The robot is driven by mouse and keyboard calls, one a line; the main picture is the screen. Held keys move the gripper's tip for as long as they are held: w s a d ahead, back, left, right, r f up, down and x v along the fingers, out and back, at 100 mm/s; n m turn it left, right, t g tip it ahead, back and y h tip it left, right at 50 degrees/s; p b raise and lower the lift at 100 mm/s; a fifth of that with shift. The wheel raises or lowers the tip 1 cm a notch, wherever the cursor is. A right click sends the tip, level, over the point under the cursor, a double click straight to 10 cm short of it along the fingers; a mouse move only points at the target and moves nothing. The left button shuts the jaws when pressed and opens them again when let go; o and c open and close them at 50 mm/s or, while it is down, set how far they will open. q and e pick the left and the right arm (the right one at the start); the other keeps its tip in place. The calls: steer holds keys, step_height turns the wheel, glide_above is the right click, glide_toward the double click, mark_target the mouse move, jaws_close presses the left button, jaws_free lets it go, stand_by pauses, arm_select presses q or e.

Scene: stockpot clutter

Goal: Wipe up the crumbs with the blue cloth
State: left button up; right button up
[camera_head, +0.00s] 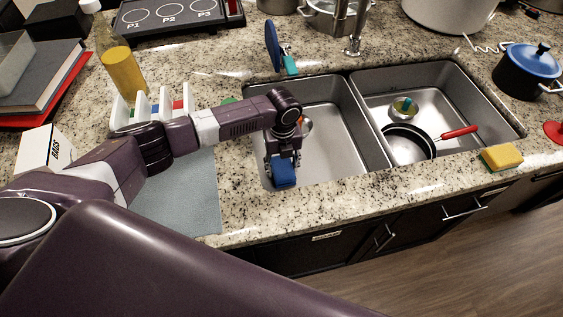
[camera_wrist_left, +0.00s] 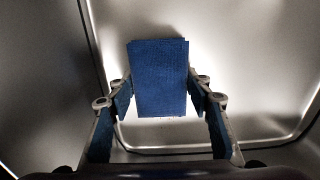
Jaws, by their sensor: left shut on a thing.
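My left gripper (camera_head: 282,160) is shut on the blue cloth (camera_head: 284,176), a small, folded, block-like piece. In the head view they are over the front left part of the left sink basin (camera_head: 335,135). In the left wrist view, the cloth (camera_wrist_left: 160,78) sits between the two fingers of the gripper (camera_wrist_left: 160,95), with bare basin metal behind it. I cannot make out any crumbs against the speckled counter (camera_head: 245,222). My right gripper is not in view.
A grey-blue mat (camera_head: 190,200) lies left of the sink, partly under my left arm. A rack (camera_head: 150,105) stands behind it. The right basin holds a pan (camera_head: 408,142) and a cup (camera_head: 404,107). A yellow sponge (camera_head: 501,157) lies on the counter's right front.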

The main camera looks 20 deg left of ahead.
mark_target(285, 179)
arm_select(q)
steer(key=shift+s+d+p, duration=0.5)
steer(key=shift+s+p, duration=0.05)
steer(key=shift+s, duration=0.3)
steer(key=shift+s+d, duration=0.15)
steer(key=shift+s, duration=0.05)
steer(key=shift+f, duration=0.15)
steer(key=shift+s, duration=0.1)
steer(key=shift+s+d+p, duration=0.5)
steer(key=shift+s+p, duration=0.2)
steer(key=shift+p, duration=0.25)
steer(key=shift+s+d+p, duration=0.4)
steer(key=shift+s+p, duration=0.15)
steer(key=shift+s, duration=0.1)
steer(key=shift+s+d, duration=0.1)
steer(key=shift+s, duration=0.05)
